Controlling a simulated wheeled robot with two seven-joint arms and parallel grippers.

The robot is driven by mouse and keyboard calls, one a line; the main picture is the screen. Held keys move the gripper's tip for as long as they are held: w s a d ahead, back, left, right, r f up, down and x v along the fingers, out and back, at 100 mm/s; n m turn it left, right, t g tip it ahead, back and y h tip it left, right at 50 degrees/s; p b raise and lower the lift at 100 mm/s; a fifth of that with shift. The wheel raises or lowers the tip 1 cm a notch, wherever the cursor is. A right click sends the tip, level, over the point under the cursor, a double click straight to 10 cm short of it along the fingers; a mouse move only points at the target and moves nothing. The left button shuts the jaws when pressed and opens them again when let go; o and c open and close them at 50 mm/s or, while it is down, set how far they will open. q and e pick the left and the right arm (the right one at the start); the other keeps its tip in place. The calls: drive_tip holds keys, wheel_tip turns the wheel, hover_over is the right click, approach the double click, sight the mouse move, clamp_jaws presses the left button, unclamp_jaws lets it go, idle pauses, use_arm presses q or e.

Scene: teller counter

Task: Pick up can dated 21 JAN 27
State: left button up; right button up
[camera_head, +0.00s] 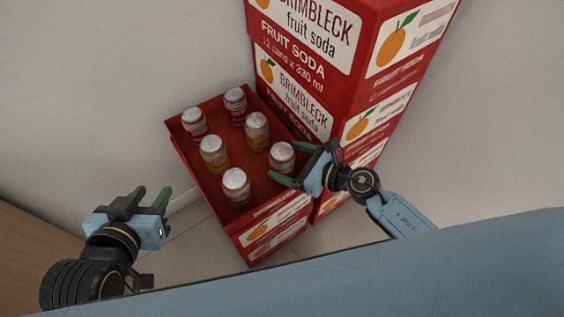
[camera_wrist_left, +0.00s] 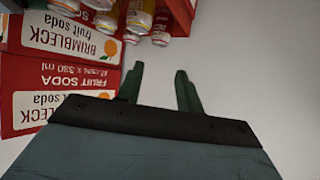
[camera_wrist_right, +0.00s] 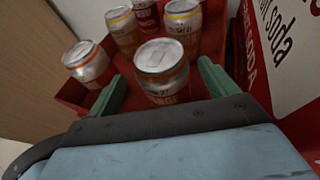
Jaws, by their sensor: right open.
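My right gripper (camera_head: 287,162) is open, with its fingers on either side of a silver-topped can (camera_head: 281,153) at the front right of the red tray. In the right wrist view this can (camera_wrist_right: 164,72) stands upright between the two fingers; I cannot tell whether they touch it. Several other cans stand upright in the tray, such as a front orange-banded can (camera_head: 236,187), a yellow can (camera_head: 214,155) and a back red can (camera_head: 235,104). Printed dates are too small to read. My left gripper (camera_head: 150,194) is open and empty, left of the tray.
The red tray (camera_head: 186,171) tops a red carton (camera_head: 270,232). A taller stack of Brimbleck fruit soda cartons (camera_head: 345,90) rises close on the right of it. A pale wall (camera_head: 90,80) stands behind. Free room lies between my left gripper and the tray.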

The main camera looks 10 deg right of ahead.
sight(276, 155)
drive_tip(key=b+x, duration=0.1)
drive_tip(key=x, duration=0.2)
drive_tip(key=shift+w+a+f, duration=0.15)
drive_tip(key=shift+w+f, duration=0.05)
drive_tip(key=shift+w, duration=0.2)
drive_tip(key=shift+w+a+f, duration=0.1)
drive_tip(key=shift+w+a, duration=0.15)
drive_tip(key=shift+w, duration=0.05)
use_arm(q)
wheel_tip(276, 155, up, 6)
drive_tip(key=w+d+t+h, duration=0.1)
drive_tip(key=w+d+t, duration=0.1)
drive_tip(key=t, duration=0.2)
drive_tip(key=shift+w+f, duration=0.2)
drive_tip(key=shift+w, duration=0.1)
use_arm(e)
drive_tip(key=c, duration=1.3)
use_arm(q)
drive_tip(key=shift+f, duration=0.1)
